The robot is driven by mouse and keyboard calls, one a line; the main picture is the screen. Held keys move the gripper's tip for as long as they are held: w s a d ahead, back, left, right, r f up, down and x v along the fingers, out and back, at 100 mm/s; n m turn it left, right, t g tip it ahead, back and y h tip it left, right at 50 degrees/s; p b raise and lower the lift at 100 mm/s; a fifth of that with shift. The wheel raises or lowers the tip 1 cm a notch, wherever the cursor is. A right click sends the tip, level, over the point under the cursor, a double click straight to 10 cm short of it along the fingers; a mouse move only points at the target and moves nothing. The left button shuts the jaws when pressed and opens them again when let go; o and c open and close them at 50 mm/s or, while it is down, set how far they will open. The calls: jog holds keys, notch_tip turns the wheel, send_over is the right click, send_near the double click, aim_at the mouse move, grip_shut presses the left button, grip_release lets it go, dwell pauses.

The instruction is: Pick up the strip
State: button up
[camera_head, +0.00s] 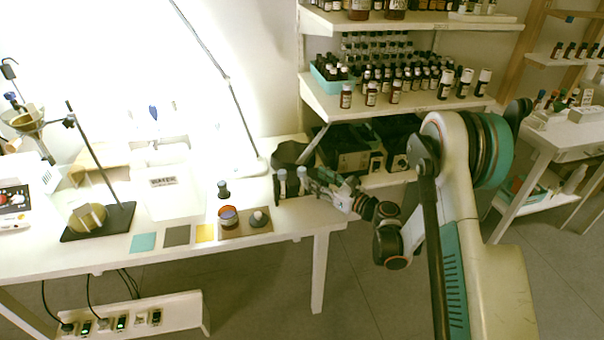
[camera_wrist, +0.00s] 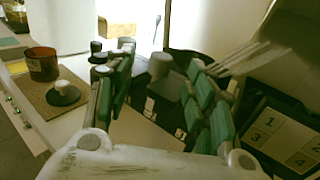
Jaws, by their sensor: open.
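Several thin pale strips (camera_wrist: 248,58) fan out at the upper right of the wrist view, beyond the right finger of my gripper (camera_wrist: 162,80). They are apart from the jaws as far as I can tell, and their lower ends are hidden by the finger. My gripper is open, with green-padded fingers spread. A grey-capped dark bottle (camera_wrist: 161,68) shows between the fingers, beyond them; I cannot tell whether anything touches it. In the head view my gripper (camera_head: 318,181) is low over the right end of the table, beside two grey-capped bottles (camera_head: 301,177). The strips are too small to make out there.
An amber jar (camera_wrist: 42,65) and a dark disc with a pale knob (camera_wrist: 63,92) stand on a brown mat left of my gripper. A numbered card (camera_wrist: 285,136) lies at right. The white table (camera_head: 105,250) ends near my arm. Shelves (camera_head: 420,105) with bottles rise behind.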

aim_at(302, 169)
jog(key=b+x, duration=0.2)
jog(key=x, duration=0.5)
jog(key=shift+w+b, duration=0.25)
jog(key=shift+b, duration=0.15)
jog(key=shift+r, duration=0.1)
jog(key=c, duration=1)
